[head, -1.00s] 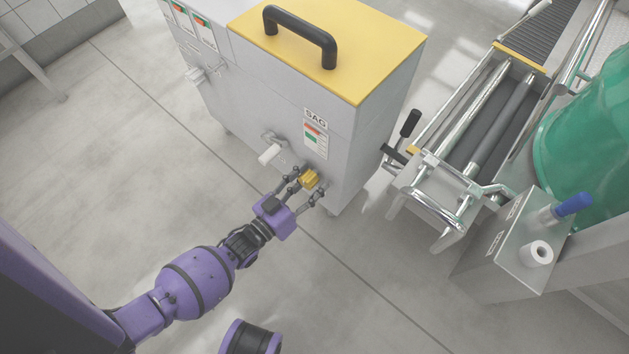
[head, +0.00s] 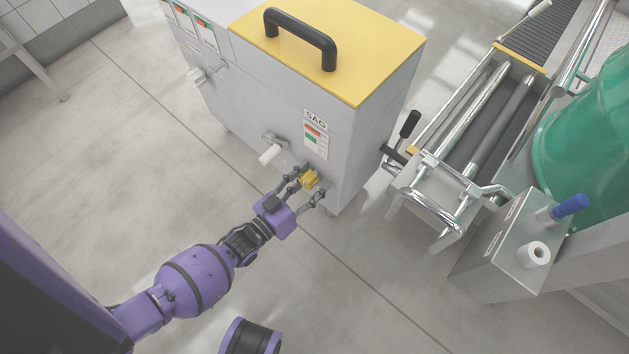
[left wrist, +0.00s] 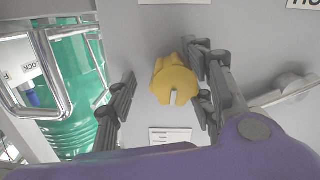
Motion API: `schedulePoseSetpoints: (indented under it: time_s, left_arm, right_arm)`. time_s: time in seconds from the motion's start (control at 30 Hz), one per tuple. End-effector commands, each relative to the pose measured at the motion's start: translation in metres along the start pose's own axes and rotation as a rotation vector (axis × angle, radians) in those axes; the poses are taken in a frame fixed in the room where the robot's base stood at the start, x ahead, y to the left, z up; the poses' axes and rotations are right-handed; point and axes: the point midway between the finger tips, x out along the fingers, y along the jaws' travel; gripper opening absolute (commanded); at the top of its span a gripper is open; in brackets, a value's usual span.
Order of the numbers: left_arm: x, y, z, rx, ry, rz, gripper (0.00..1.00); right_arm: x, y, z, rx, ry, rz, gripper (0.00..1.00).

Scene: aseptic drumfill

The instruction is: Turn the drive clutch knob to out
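A yellow lobed knob (head: 310,179) sits low on the front face of the grey cabinet (head: 270,110), below a label marked SAG. I take it to be the drive clutch knob. In the left wrist view the knob (left wrist: 174,80) has a pale notch at its lower edge. My left gripper (head: 306,183) is at the knob with its fingers on either side. In the left wrist view the gripper (left wrist: 163,95) is open; the left finger is clearly apart from the knob, the right finger is close to it, and contact cannot be told. My right gripper does not show.
A white-handled crank (head: 270,152) sticks out just above and left of the knob. A black-handled lever (head: 405,130) stands right of the cabinet, beside a roller conveyor (head: 480,120). A box with a blue handle (head: 571,206) and a green drum (head: 590,140) are at the right.

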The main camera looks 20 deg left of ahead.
Motion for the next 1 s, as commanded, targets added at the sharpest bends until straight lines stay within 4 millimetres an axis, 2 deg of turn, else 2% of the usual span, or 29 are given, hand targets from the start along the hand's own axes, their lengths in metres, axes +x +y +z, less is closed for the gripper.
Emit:
schedulePoseSetpoints:
  time_s: [0.03, 0.3, 0.43, 0.6, 0.8, 1.0]
  left_arm:
    - [-0.031, -0.001, -0.004, 0.013, 0.019, 0.007, 0.46]
    - [-0.050, 0.000, -0.003, 0.014, 0.019, 0.009, 0.46]
    - [-0.058, 0.001, -0.002, 0.011, 0.018, 0.009, 0.46]
    - [-0.069, 0.002, 0.001, 0.006, 0.017, 0.008, 0.46]
    - [-0.081, 0.002, 0.004, 0.003, 0.014, 0.007, 0.46]
    - [-0.083, 0.002, 0.005, 0.001, 0.014, 0.006, 0.46]
  right_arm:
    - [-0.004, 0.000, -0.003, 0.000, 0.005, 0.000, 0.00]
    - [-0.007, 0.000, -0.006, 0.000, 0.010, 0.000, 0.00]
    - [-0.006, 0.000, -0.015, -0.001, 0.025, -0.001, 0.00]
    - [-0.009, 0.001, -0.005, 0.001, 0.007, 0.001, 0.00]
    - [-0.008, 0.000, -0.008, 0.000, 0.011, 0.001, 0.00]
    - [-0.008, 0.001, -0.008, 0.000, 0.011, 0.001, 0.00]
